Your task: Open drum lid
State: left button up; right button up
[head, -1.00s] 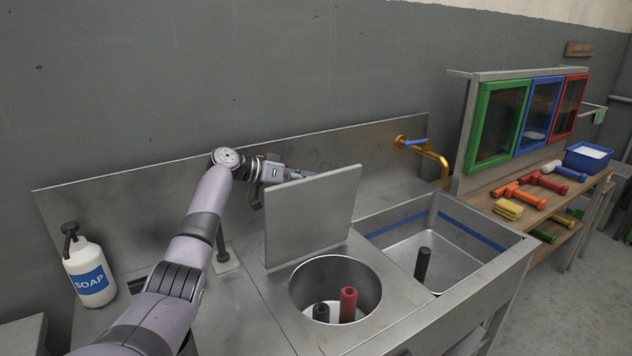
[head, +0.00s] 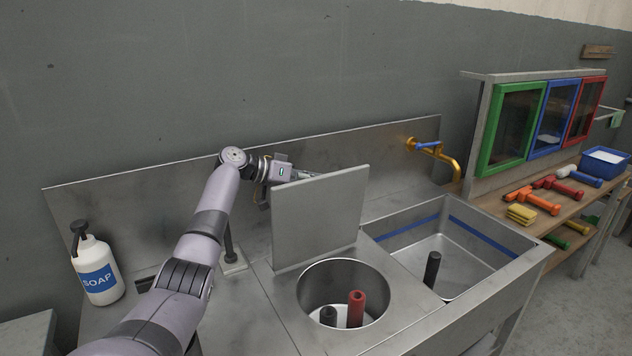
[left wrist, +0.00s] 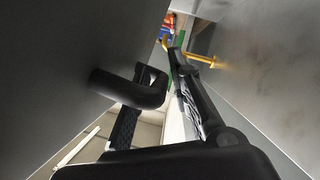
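The drum lid (head: 320,220) is a flat grey metal plate standing nearly upright at the back of the round drum opening (head: 343,266). The opening is uncovered, and a red post and a dark post show inside. My left gripper (head: 303,174) is behind the lid near its top left, partly hidden by it. In the left wrist view the lid's plate (left wrist: 60,60) is at the left, with a black bent handle (left wrist: 130,88) reaching across one finger. The fingers (left wrist: 160,60) are apart, with no clear grip on the handle. My right gripper is not in view.
A metal backsplash (head: 130,205) rises close behind my left arm. A sink basin (head: 470,255) with a dark post and a brass tap (head: 450,160) lie to the right. A soap bottle (head: 98,268) stands at the left. Tools lie on a wooden bench (head: 490,206) farther right.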

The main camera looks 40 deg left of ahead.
pick_arm(q)
jog(key=v, duration=1.2)
dwell(0.3)
